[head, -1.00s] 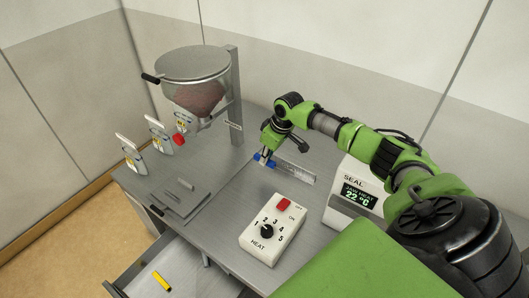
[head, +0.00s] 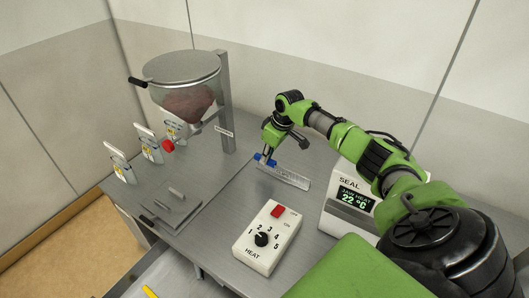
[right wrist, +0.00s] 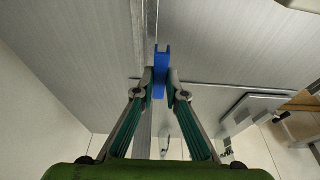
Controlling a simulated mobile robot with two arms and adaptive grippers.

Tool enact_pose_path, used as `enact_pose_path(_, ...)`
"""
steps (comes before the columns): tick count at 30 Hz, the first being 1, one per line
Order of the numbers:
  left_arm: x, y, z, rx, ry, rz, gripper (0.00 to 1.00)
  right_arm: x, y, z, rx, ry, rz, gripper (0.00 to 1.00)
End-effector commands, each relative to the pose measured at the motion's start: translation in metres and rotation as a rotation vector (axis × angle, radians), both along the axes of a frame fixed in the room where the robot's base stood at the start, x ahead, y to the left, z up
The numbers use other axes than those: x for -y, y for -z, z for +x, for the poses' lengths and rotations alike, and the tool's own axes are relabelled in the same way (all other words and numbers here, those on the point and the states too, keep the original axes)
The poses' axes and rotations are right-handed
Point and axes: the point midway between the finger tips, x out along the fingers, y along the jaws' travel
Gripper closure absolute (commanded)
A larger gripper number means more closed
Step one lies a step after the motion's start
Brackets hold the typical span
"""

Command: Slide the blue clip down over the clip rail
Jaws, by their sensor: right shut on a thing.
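The blue clip (head: 262,159) is small and sits at the fingertips of my right gripper (head: 265,153), near the left end of a pale, flat strip on the bench that looks like the clip rail (head: 287,178). In the right wrist view the blue clip (right wrist: 160,62) stands between the two fingers of my right gripper (right wrist: 160,82), which are shut on it. A long grey bar, apparently the rail (right wrist: 147,40), runs just left of the clip there. I cannot tell whether the clip touches it. My left gripper is out of view.
The white heat box (head: 268,238) stands in front of the rail, and the seal unit (head: 349,205) to its right. A hopper (head: 183,85) on a post stands at the back left. Several upright holders line the left edge. A drawer (head: 165,272) is open at the front.

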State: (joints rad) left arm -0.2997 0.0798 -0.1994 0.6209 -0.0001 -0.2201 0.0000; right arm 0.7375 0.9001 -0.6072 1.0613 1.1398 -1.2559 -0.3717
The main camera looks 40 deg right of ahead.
Motion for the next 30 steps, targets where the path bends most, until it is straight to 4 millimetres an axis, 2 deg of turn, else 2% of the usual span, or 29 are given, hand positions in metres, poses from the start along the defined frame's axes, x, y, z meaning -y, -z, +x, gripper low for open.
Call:
enact_pose_path(17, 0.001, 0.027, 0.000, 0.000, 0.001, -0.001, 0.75, 0.028, 0.007, 0.008, 0.001, 0.001, 0.001, 0.99)
enact_pose_path(21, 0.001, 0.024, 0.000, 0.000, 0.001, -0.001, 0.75, 0.027, 0.013, 0.008, 0.000, -0.002, 0.002, 0.99)
enact_pose_path(30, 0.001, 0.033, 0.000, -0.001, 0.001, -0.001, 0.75, 0.027, 0.027, 0.008, 0.001, 0.000, 0.001, 0.99)
